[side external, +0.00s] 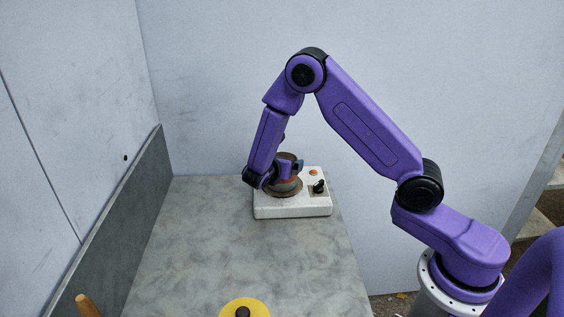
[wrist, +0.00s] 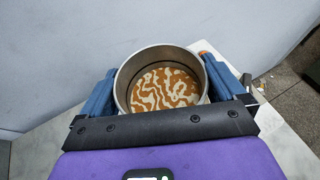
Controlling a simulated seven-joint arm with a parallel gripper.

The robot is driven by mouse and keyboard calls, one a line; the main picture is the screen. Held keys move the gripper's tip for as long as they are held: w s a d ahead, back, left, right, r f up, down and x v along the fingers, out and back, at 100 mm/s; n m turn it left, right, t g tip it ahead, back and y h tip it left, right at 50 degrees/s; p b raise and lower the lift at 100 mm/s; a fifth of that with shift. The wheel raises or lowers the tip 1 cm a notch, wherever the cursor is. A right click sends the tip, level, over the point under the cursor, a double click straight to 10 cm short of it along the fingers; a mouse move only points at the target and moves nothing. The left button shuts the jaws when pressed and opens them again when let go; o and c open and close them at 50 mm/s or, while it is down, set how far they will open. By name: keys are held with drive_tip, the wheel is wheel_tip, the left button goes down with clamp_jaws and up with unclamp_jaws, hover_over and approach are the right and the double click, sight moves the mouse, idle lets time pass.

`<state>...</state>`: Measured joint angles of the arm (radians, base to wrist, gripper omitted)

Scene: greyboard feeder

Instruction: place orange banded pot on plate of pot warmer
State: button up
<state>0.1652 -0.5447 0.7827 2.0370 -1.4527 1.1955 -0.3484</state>
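The orange banded pot (side external: 290,179) is at the pot warmer's plate (side external: 269,190) in the side view, largely hidden by my gripper. I cannot tell whether its base touches the plate or is just above it. The pot warmer (side external: 290,208) is a white box with a dark knob and an orange light on its right. In the wrist view the round metal pot (wrist: 125,88) is open at the top, with an orange and cream swirled inside. My gripper (wrist: 160,75) has a blue finger against each side of the pot.
A yellow disc with a dark knob (side external: 245,309) is at the near edge of the side view. A wooden handle (side external: 87,306) shows at the lower left. The grey table (side external: 230,250) between is clear. A low wall (side external: 140,195) borders it at left.

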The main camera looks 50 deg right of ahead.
drive_tip(key=shift+r, duration=0.1)
drive_tip(key=shift+r, duration=0.15)
drive_tip(key=v, duration=1.2)
drive_tip(key=s+a+r+m+g+y, duration=0.1)
drive_tip(key=s+m+y, duration=0.4)
drive_tip(key=s, duration=1)
drive_tip(key=s+r+m+g+y, duration=0.2)
drive_tip(key=s+m+g+y, duration=0.2)
drive_tip(key=s+y, duration=0.4)
drive_tip(key=s+m, duration=0.1)
drive_tip(key=s, duration=0.6)
drive_tip(key=shift+s+a+r, duration=0.3)
drive_tip(key=shift+a+r, duration=0.05)
drive_tip(key=shift+r, duration=0.05)
